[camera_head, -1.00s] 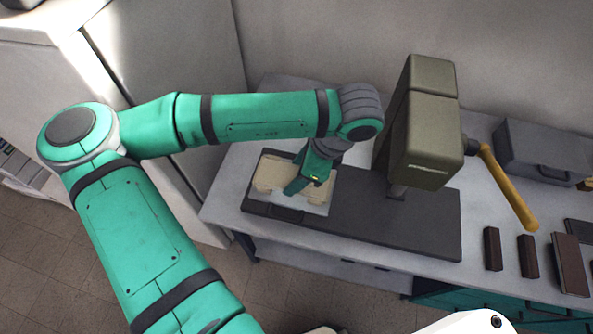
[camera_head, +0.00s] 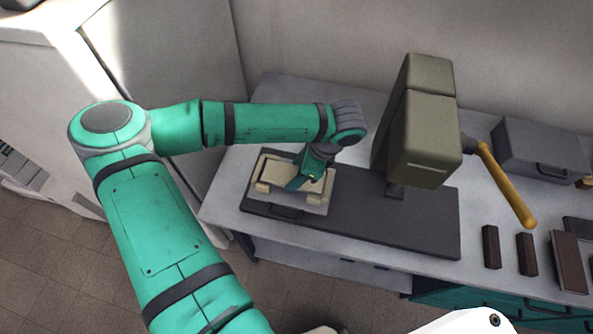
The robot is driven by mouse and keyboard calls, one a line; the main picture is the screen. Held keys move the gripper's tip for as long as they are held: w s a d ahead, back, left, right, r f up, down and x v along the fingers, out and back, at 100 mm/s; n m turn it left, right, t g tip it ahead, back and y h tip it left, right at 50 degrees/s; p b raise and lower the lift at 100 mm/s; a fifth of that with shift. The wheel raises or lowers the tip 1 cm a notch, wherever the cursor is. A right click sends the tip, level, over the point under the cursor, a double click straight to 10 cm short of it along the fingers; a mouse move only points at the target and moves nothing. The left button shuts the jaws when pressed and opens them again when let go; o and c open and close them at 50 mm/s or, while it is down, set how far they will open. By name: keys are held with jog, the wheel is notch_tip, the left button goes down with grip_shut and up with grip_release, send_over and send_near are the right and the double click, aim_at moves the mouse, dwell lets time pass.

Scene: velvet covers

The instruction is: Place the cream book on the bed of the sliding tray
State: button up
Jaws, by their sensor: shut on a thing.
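The cream book (camera_head: 272,172) is at the left end of the dark press base, over the pale bed of the sliding tray (camera_head: 318,208). The tray has a dark front edge with a handle and sticks out left of the olive press head (camera_head: 425,130). My gripper (camera_head: 299,184) points down and is shut on the book at its right part. The wrist and jaws hide part of the book. I cannot tell whether the book touches the bed or is slightly above it.
A yellow-handled lever (camera_head: 508,188) projects from the press's right side. A grey case (camera_head: 543,150) and several dark brown blocks lie on the bench to the right. The wall is close behind. Bare bench (camera_head: 228,190) shows left of the base.

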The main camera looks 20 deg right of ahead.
jog(key=shift+f, duration=0.1)
jog(key=o, duration=1.2)
jog(key=shift+o, duration=0.2)
jog(key=v, duration=1.2)
